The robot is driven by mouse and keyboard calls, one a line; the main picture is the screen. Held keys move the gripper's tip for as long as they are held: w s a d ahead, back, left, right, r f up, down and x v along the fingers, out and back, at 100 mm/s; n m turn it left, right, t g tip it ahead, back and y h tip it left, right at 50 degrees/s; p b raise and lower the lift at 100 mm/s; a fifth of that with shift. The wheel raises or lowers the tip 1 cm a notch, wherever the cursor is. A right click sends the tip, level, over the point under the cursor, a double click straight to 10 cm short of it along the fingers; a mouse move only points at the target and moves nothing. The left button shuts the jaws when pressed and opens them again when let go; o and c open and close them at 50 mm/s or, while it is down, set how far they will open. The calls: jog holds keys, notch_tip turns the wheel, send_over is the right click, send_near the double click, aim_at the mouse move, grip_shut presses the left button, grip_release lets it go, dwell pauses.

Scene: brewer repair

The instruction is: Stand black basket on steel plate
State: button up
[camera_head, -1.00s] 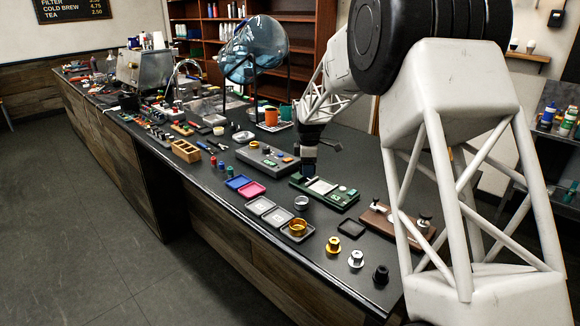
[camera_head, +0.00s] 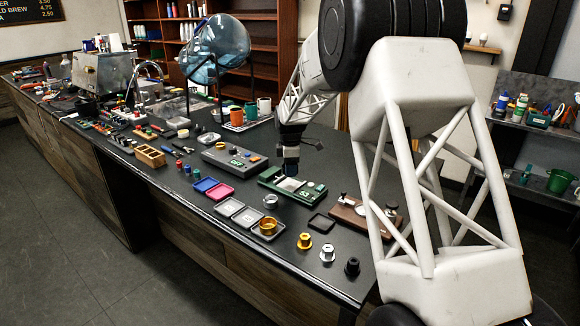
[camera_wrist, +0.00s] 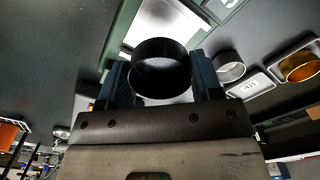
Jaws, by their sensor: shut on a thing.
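My gripper (camera_head: 290,170) hangs low over the green base. In the wrist view its two blue fingers (camera_wrist: 159,62) are shut on the sides of the black basket (camera_wrist: 160,80), a short round open ring. The basket is hard to make out in the head view. The bright steel plate (camera_head: 291,184) lies in the green base, just below the gripper. In the wrist view the plate (camera_wrist: 150,22) shows behind the basket, which hides part of it. I cannot tell whether basket and plate touch.
A grey control box (camera_head: 222,158) stands left of the green base (camera_head: 310,196). A silver ring (camera_head: 270,202) and a gold ring (camera_head: 267,226) stand nearer the counter's front edge. A wooden stand (camera_head: 352,214) and a black square tray (camera_head: 320,222) are to the right.

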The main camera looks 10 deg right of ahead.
aim_at(290, 185)
jog(key=shift+f, duration=1.9)
jog(key=shift+f, duration=0.25)
dwell(0.5)
